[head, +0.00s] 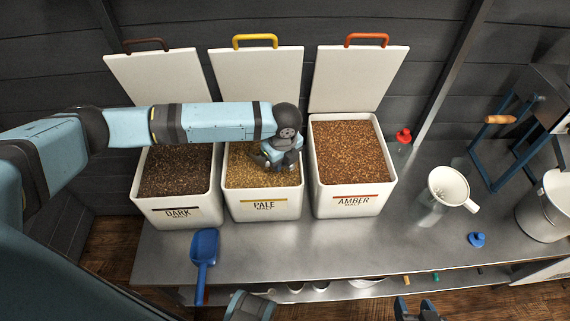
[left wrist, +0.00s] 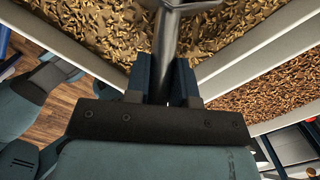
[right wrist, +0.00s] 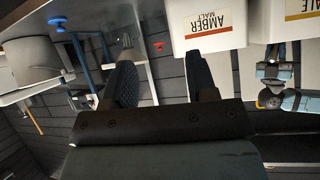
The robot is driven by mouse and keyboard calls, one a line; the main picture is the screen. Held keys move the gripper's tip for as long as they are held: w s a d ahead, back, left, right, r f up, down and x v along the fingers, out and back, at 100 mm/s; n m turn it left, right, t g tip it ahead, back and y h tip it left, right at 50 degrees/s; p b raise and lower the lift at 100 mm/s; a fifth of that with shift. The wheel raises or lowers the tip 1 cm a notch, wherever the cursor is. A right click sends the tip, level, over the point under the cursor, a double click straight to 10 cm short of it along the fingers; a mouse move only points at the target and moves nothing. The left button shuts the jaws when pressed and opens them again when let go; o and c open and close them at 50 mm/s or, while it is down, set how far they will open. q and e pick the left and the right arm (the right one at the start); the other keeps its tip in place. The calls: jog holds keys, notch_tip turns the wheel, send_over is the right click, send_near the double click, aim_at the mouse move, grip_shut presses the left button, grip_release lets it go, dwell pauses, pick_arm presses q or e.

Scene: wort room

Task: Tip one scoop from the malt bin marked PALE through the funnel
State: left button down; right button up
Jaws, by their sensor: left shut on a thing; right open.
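The open PALE bin (head: 263,204) stands in the middle of three bins, full of light golden malt (head: 238,178). My left gripper (head: 284,160) is over this malt. In the left wrist view it is shut on a grey metal scoop handle (left wrist: 166,50) that points toward the malt; the scoop's bowl is mostly out of view, so I cannot tell its load. A white funnel (head: 449,184) sits in the mouth of a clear vessel (head: 430,212) on the right of the bench. My right gripper (head: 418,311) is open and empty, low at the front edge; its fingers show in the right wrist view (right wrist: 165,85).
The open DARK bin (head: 178,211) and AMBER bin (head: 352,202) flank the PALE bin. A blue scoop (head: 205,250) lies in front.

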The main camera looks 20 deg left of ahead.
aim_at(293, 166)
pick_arm(q)
jog(key=shift+s+d+r+t+y+p, duration=0.3)
jog(key=shift+d+y+p, duration=0.1)
jog(key=shift+d+p, duration=0.25)
jog(key=p, duration=0.1)
jog(key=d+r+y+p, duration=0.1)
jog(key=shift+s+r+p, duration=0.25)
jog(key=shift+r+p, duration=0.05)
jog(key=shift+p, duration=0.1)
jog(key=shift+s+d+r+t+p, duration=0.15)
jog(key=shift+r+t+p, duration=0.15)
jog(key=shift+p, duration=0.35)
jog(key=p, duration=0.1)
jog(key=d+r+y+p, duration=0.1)
jog(key=shift+s+d+r+p, duration=0.25)
jog(key=shift+s+p, duration=0.1)
jog(key=shift+s, duration=0.05)
jog(key=d+r+p, duration=0.1)
jog(key=s+d+r+t+y+p, duration=0.1)
jog(key=p, duration=0.1)
jog(key=shift+r, duration=0.1)
pick_arm(e)
notch_tip(293, 166, up, 8)
jog(key=s, duration=0.1)
jog(key=shift+d, duration=0.45)
jog(key=shift+d+r, duration=0.15)
jog(key=shift+d, duration=0.05)
